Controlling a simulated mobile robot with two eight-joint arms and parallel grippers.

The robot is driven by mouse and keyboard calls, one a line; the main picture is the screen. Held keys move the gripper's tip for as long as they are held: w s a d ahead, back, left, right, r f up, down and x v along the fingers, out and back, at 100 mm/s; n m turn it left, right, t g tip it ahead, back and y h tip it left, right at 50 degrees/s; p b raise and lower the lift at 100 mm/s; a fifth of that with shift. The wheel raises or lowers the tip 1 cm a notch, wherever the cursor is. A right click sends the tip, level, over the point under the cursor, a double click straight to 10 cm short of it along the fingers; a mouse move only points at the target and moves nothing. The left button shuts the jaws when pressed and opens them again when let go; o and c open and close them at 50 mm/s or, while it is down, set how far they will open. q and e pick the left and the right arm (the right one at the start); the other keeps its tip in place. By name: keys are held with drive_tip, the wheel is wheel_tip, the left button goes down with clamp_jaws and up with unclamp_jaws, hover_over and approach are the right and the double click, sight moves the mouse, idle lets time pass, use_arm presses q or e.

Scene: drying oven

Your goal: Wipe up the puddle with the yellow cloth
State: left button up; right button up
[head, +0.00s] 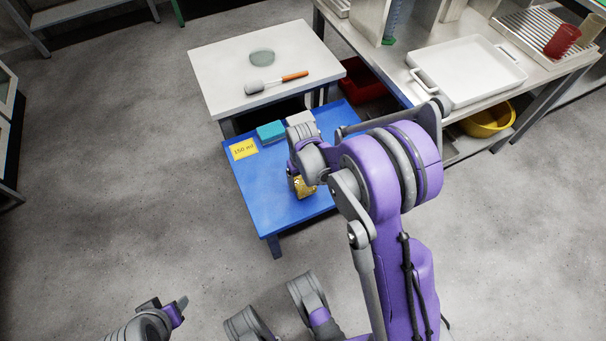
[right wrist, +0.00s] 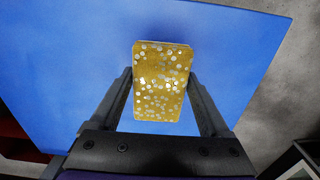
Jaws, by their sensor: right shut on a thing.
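The yellow cloth (head: 304,188) is a block-like yellow pad with pale spots. My right gripper (right wrist: 161,98) is shut on it, with a finger at each side, over the blue table; the right wrist view shows the cloth (right wrist: 161,80) from above. I cannot tell whether the cloth touches the table. A round grey-green patch (head: 262,57), which looks like the puddle, lies on the white table, apart from the cloth. My left gripper (head: 166,304) is at the lower left, away from the tables; its jaw opening is unclear.
A brush with an orange handle (head: 294,76) lies near the puddle on the white table (head: 222,66). The blue table (head: 262,201) holds a teal block (head: 270,131), a pale block (head: 300,118) and a yellow label (head: 243,149). A bench with a white tray (head: 468,68) stands right.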

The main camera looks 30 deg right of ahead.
drive_tip(key=shift+r+p, duration=1)
drive_tip(key=shift+r, duration=1.1)
